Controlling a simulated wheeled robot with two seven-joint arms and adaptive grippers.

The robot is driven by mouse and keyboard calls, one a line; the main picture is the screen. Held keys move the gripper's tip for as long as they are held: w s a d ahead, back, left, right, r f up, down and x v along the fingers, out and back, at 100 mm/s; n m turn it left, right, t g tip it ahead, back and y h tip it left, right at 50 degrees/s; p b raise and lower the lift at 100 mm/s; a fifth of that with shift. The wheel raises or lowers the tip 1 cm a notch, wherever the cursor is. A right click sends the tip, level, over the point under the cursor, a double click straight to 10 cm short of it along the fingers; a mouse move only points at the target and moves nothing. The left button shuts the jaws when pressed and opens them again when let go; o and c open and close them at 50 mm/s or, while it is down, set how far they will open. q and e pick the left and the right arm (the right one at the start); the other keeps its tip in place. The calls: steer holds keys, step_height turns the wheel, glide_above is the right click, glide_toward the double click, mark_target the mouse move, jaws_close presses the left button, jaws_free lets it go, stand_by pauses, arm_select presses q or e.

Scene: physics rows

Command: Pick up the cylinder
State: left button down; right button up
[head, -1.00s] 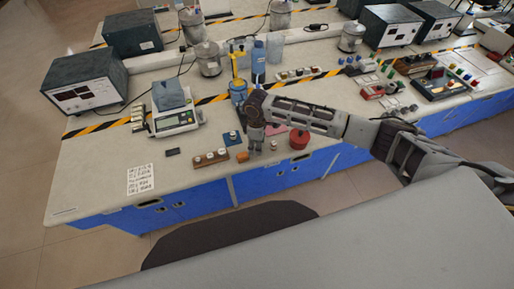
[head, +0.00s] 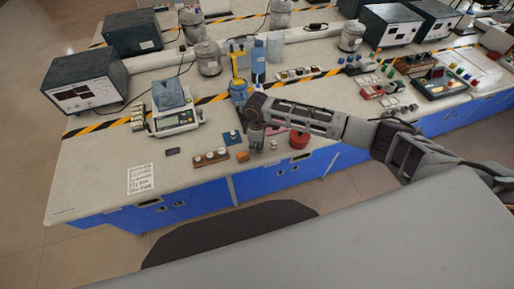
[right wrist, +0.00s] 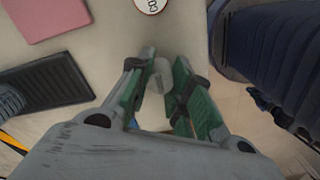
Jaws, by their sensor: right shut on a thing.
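My right gripper (head: 256,149) is over the front part of the bench, its fingers pointing down. In the right wrist view its two green-padded fingers (right wrist: 164,92) are shut on a pale, whitish cylinder (right wrist: 161,74), one finger on each side. Only part of the cylinder shows between the fingers. In the head view the gripper hides it, and I cannot tell whether it is clear of the bench top. My left gripper is not in view.
A red round container (head: 299,139) and a small pale piece (head: 273,144) stand right of the gripper. An orange block (head: 242,156) and a wooden holder with weights (head: 210,158) lie left. A scale (head: 175,122) stands further left. The bench's front edge is close.

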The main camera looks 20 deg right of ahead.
stand_by(0.3)
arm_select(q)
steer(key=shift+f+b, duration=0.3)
arm_select(e)
steer(key=shift+r, duration=5)
